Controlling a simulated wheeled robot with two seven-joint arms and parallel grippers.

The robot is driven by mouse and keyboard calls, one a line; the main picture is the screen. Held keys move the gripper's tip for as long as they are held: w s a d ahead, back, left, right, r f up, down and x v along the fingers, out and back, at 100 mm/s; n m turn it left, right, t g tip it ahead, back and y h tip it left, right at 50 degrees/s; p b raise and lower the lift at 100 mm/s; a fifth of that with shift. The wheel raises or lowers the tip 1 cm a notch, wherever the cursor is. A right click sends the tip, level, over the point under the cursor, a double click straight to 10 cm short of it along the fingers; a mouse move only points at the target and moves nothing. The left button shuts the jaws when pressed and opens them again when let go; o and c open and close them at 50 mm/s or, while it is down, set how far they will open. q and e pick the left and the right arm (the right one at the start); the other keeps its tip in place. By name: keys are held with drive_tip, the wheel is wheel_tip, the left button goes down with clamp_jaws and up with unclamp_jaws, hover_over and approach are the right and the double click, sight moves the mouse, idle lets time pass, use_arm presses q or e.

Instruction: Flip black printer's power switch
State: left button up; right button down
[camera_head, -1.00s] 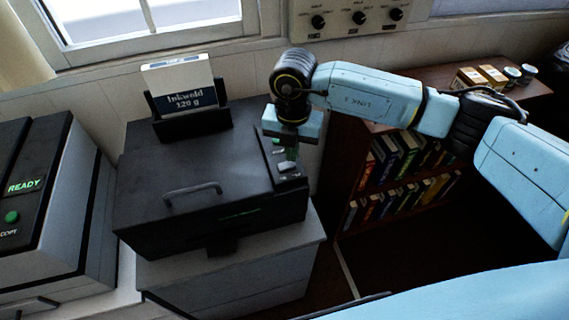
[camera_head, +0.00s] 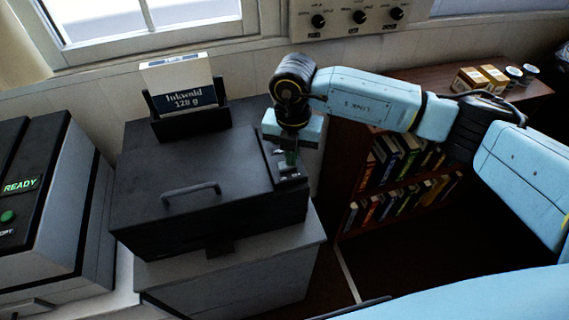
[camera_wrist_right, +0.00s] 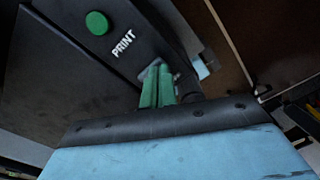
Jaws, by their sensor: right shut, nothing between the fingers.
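The black printer (camera_head: 150,215) stands on a grey cabinet, with a handle on its lid and a control strip along its right side. In the right wrist view the printer's panel (camera_wrist_right: 135,62) shows a green round button (camera_wrist_right: 97,23) and the word PRINT. My right gripper (camera_head: 291,160) is over this strip, pointing down, shut and empty. In the wrist view its green fingertips (camera_wrist_right: 158,84) are together at a small grey switch (camera_wrist_right: 150,72) on the panel, which they partly hide. I cannot tell whether they touch it or which way it is set. My left gripper is not in view.
A paper pack (camera_head: 178,80) sits in the printer's rear feed. A grey machine marked READY (camera_head: 65,215) stands at left. A bookshelf (camera_head: 400,165) with cans and boxes on top is at right. A knob panel (camera_head: 355,18) hangs on the wall.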

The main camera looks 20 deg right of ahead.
drive_tip(key=shift+s+f, duration=0.1)
drive_tip(key=shift+f, duration=0.05)
drive_tip(key=shift+r+p, duration=2.3)
drive_tip(key=shift+r, duration=1.3)
